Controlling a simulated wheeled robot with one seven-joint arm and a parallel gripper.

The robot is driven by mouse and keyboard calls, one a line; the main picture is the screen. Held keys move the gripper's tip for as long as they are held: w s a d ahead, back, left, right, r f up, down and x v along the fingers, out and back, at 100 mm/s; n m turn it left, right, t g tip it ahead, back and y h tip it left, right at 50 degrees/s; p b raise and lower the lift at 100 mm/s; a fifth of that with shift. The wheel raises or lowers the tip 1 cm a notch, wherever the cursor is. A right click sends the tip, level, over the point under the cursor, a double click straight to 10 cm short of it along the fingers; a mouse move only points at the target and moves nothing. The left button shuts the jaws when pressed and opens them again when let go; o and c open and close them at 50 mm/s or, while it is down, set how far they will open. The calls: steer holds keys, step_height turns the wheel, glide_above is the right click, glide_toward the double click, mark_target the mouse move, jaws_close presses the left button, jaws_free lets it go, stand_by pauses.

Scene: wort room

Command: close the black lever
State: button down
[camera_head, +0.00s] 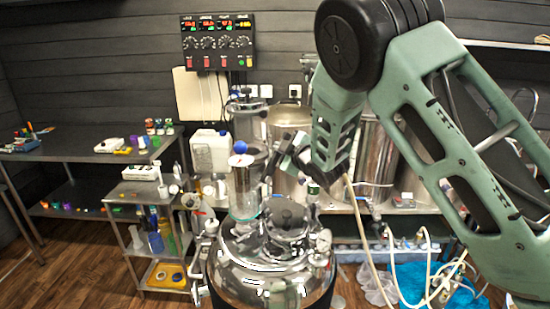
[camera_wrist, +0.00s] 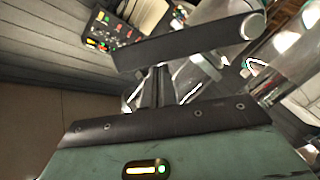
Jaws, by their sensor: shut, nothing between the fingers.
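My gripper (camera_head: 274,168) is shut and empty, held above and behind the lid of the shiny steel kettle (camera_head: 262,268). In the wrist view, its narrow dark fingers (camera_wrist: 160,84) stand close together beyond the green housing. A long black bar with a pale round end (camera_wrist: 190,40) crosses just past the fingers. I cannot tell whether this bar is the black lever or whether the fingers touch it. No black lever can be picked out surely in the head view, where my arm covers part of the scene.
A glass cylinder with a blue ball (camera_head: 242,188) rises from the kettle. Steel tanks (camera_head: 289,130) stand behind. A control panel (camera_head: 218,42) hangs on the wall. A shelf cart (camera_head: 140,195) and a side table (camera_head: 75,145) stand at left. Hoses hang at right; floor shows at lower left.

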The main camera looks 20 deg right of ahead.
steer(key=w+d+f+m+g+y+b, duration=0.1)
steer(key=w+d+f+m+y+b, duration=0.1)
steer(key=d+f+m+b, duration=0.3)
steer(key=shift+w+d+f+m+g+b, duration=0.3)
steer(key=shift+w+d+f+m+g, duration=0.2)
steer(key=shift+f+m, duration=0.55)
